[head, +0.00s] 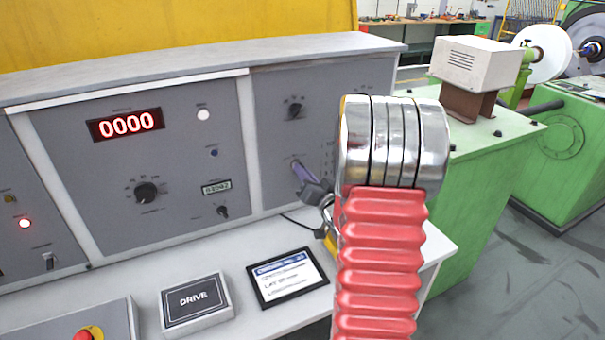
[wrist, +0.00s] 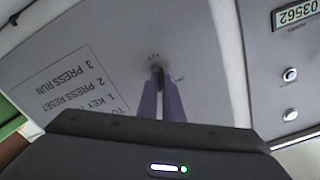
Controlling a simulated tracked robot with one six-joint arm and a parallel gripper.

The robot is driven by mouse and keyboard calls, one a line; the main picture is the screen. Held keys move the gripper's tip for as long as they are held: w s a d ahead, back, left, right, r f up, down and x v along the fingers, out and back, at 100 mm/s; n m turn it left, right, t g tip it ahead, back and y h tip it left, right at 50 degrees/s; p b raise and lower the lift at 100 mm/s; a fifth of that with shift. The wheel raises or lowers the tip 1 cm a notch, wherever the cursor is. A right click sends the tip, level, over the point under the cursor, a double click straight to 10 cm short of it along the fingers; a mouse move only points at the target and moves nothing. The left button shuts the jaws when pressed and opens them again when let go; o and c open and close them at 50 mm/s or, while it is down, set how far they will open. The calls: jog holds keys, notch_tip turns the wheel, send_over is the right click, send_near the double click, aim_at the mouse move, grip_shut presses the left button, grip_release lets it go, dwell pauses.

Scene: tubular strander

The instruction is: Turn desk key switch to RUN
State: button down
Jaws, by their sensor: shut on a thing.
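The desk key switch (wrist: 157,70) is on the grey right panel of the desk, with small lettering around it too small to read surely. My gripper (head: 300,167) reaches the lower part of that panel in the head view. In the wrist view the two purple fingers of my gripper (wrist: 159,92) are closed together on the key switch at their tips. The fingers hide most of the key, so its turned position cannot be told.
A black selector knob (head: 293,107) is above the switch. The left panel has a red 0000 display (head: 126,124) and another knob (head: 147,192). A DRIVE box (head: 194,301) and a framed card (head: 287,276) lie on the desktop. Printed instructions (wrist: 80,80) are beside the switch.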

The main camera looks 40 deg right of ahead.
jog(key=shift+f+m, duration=0.1)
jog(key=shift+m, duration=1.2)
jog(key=c, duration=1.9)
grip_release()
jog(key=shift+s, duration=0.1)
